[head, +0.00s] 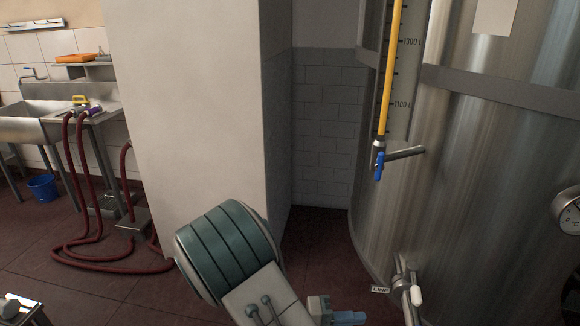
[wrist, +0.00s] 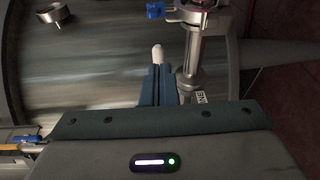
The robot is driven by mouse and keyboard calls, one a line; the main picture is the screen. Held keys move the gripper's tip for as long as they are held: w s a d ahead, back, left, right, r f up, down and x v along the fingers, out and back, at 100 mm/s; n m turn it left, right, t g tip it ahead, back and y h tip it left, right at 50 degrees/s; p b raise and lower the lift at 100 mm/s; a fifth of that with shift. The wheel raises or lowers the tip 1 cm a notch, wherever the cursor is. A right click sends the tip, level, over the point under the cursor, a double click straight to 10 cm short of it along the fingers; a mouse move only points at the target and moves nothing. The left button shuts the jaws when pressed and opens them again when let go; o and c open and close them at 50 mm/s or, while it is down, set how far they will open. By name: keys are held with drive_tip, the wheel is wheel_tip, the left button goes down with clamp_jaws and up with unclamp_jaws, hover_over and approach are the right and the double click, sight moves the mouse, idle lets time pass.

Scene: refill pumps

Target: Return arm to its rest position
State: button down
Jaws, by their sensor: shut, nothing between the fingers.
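My gripper (head: 350,318) shows at the bottom of the head view, with its blue fingers partly cut off by the frame edge. In the wrist view its two blue fingers (wrist: 157,84) lie side by side, shut and empty. My arm reaches forward, and its teal-banded link fills the lower middle of the head view. The fingers point toward the low outlet valve (head: 405,284) of the steel tank. The white tip of the valve handle (wrist: 158,53) appears just past the fingertips in the wrist view; I cannot tell whether they touch.
The large steel tank (head: 490,190) stands on the right, with a yellow-filled level gauge (head: 389,75) and blue tap (head: 378,164). A white pillar (head: 185,110) stands centre-left. Red hoses (head: 110,268) lie on the floor by a steel sink (head: 35,112) and blue bucket (head: 42,187).

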drive_tip(key=s+r+t+y+p, duration=0.1)
drive_tip(key=s+r+y, duration=0.3)
drive_tip(key=r+y, duration=0.4)
drive_tip(key=s+r+t+y+p, duration=0.1)
drive_tip(key=s+r+y+p, duration=0.3)
drive_tip(key=r+y, duration=0.5)
drive_tip(key=shift+s+a+r+m, duration=0.3)
drive_tip(key=shift+s+r+m, duration=0.15)
drive_tip(key=shift+r, duration=0.45)
drive_tip(key=shift+a, duration=0.1)
